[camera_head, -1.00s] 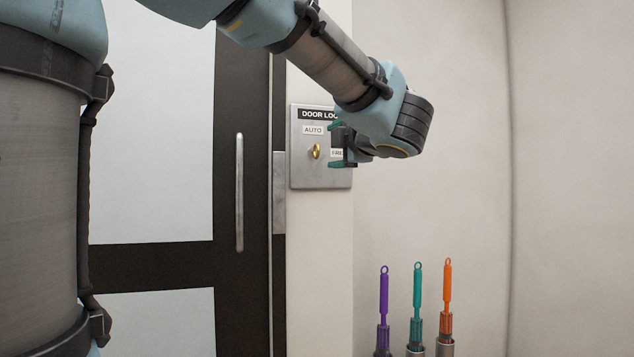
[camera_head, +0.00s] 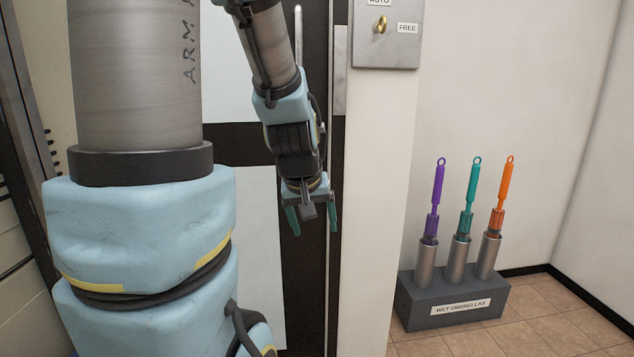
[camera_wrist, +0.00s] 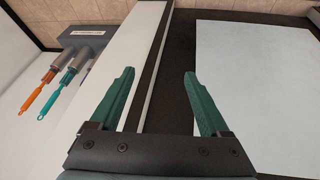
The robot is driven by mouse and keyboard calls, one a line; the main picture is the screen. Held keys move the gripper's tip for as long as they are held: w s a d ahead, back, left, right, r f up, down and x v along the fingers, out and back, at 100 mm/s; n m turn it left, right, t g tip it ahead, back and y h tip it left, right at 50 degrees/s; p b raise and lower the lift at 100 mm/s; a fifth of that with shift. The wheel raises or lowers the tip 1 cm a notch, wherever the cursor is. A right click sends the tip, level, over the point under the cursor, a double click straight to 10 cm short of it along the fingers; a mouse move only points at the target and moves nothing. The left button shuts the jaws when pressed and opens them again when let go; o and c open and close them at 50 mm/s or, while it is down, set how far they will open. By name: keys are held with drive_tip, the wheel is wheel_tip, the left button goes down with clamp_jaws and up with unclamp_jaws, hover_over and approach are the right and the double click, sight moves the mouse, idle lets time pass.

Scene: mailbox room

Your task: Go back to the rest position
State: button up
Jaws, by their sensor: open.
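My gripper (camera_head: 314,222) hangs pointing down in front of the dark-framed glass door in the head view. Its two green fingers are spread apart with nothing between them. In the wrist view my gripper (camera_wrist: 160,95) is also open and empty, with the floor, door and wall beyond it. My arm is folded down, away from the door lock plate (camera_head: 400,50). The brass key or knob (camera_head: 380,24) on the plate sits beside the FREE label, and the plate's top is cut off.
A grey stand (camera_head: 420,311) marked WET UMBRELLAS is on the tiled floor (camera_head: 560,320) at right, holding purple (camera_head: 438,190), teal (camera_head: 472,190) and orange (camera_head: 507,185) umbrellas. The door (camera_head: 265,250) is close behind my gripper. Tiled floor to the right of the stand is clear.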

drive_tip(key=s+a+f+m+g+y, duration=0.1)
drive_tip(key=s+a+f+g+y, duration=0.2)
drive_tip(key=s+a, duration=0.45)
wheel_tip(320, 180, up, 16)
drive_tip(key=d+h+p, duration=0.1)
drive_tip(key=p, duration=1.6)
drive_tip(key=shift+w+d+h, duration=0.15)
drive_tip(key=shift+d+h, duration=0.05)
drive_tip(key=shift+h, duration=0.1)
drive_tip(key=shift+f, duration=0.1)
